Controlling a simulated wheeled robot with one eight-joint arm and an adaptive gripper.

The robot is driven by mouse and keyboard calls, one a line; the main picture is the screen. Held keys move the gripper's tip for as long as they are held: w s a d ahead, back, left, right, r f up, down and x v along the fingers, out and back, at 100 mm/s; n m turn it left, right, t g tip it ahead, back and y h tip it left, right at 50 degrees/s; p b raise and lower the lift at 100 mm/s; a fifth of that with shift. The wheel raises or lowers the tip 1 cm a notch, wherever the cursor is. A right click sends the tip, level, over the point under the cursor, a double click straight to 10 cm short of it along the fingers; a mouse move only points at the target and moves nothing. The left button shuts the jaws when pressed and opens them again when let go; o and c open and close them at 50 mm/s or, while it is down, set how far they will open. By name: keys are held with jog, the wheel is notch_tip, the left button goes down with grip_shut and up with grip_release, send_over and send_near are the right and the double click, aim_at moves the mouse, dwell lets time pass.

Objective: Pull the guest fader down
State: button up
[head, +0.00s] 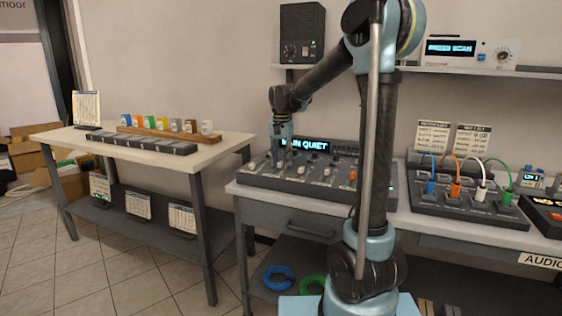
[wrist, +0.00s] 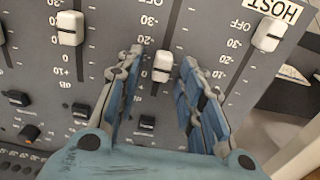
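The mixing console (head: 325,180) stands on the bench with a lit display reading "...IN QUIET", its first letters partly covered. My gripper (head: 281,160) is over the console's left end. In the wrist view my gripper (wrist: 162,60) is open, with its blue-grey fingers on either side of a white fader cap (wrist: 163,66). The fader to the right (wrist: 268,34) has the label "HOST" (wrist: 277,8). Another white fader (wrist: 70,28) is at left. No guest label is readable.
Small black buttons (wrist: 147,124) lie below the faders. A patch box with coloured cables (head: 470,203) stands right of the console. A speaker (head: 302,33) sits on the shelf above. A side table (head: 150,150) with coloured items is at left, with floor between.

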aim_at(274, 173)
grip_shut()
jog(key=shift+s+a, duration=0.4)
jog(key=shift+s, duration=0.6)
jog(key=shift+s+a, duration=0.45)
jog(key=shift+s, duration=0.55)
jog(key=shift+s+a, duration=0.4)
jog(key=shift+s, duration=0.6)
grip_release()
notch_tip(274, 173, up, 12)
jog(key=shift+d, duration=0.15)
